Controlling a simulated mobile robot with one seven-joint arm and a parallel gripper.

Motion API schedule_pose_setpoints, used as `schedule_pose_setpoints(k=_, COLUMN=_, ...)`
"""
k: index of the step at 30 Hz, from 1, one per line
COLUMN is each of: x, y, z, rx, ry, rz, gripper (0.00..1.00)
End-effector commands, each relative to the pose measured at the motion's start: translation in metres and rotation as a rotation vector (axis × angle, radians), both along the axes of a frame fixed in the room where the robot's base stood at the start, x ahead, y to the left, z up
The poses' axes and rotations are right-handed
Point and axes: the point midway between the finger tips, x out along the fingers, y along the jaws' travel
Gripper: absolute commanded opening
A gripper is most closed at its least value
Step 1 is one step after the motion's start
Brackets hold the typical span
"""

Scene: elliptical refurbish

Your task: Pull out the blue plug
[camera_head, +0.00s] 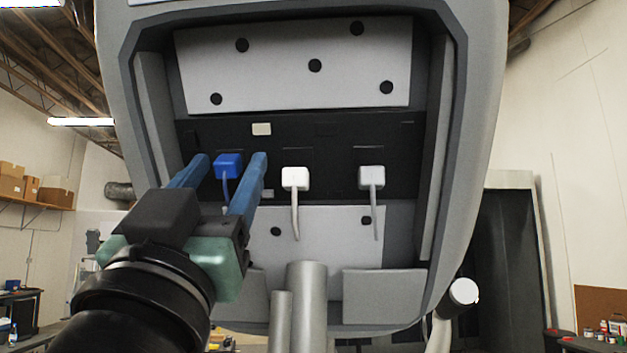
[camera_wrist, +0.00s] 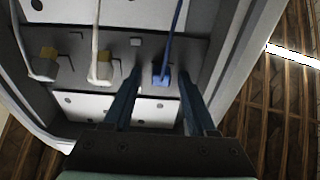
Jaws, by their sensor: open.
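The blue plug (camera_head: 227,166) sits in the black panel at the left of a row of plugs in the head view, with a blue cable hanging down from it. It also shows in the wrist view (camera_wrist: 161,79), with its cable running toward the top. My gripper (camera_head: 228,160) is open, its two blue fingers on either side of the blue plug, with gaps to both in the head view. In the wrist view the fingers (camera_wrist: 161,80) also straddle the plug. I cannot tell exactly how far the fingertips are from the panel.
A white plug (camera_head: 295,179) with a cable is right of the right finger, and another white plug (camera_head: 371,178) is farther right. The panel (camera_head: 335,140) is recessed in a grey housing (camera_head: 470,110) with raised side walls. Grey posts (camera_head: 307,300) stand below.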

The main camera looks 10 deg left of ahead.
Motion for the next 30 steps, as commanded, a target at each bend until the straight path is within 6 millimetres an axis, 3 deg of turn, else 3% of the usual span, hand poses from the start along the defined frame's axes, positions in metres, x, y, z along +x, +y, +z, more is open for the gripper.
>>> schedule_pose_setpoints(k=10, x=0.0025, y=0.0002, z=0.0021, rx=0.0, ry=-0.001, rz=0.0, gripper=0.56)
schedule_pose_setpoints(k=19, x=0.0024, y=0.0003, z=0.0021, rx=0.0, ry=-0.001, rz=0.0, gripper=0.02)
schedule_pose_setpoints(k=30, x=0.0023, y=0.0002, z=0.002, rx=0.0, ry=-0.001, rz=0.0, gripper=0.0)
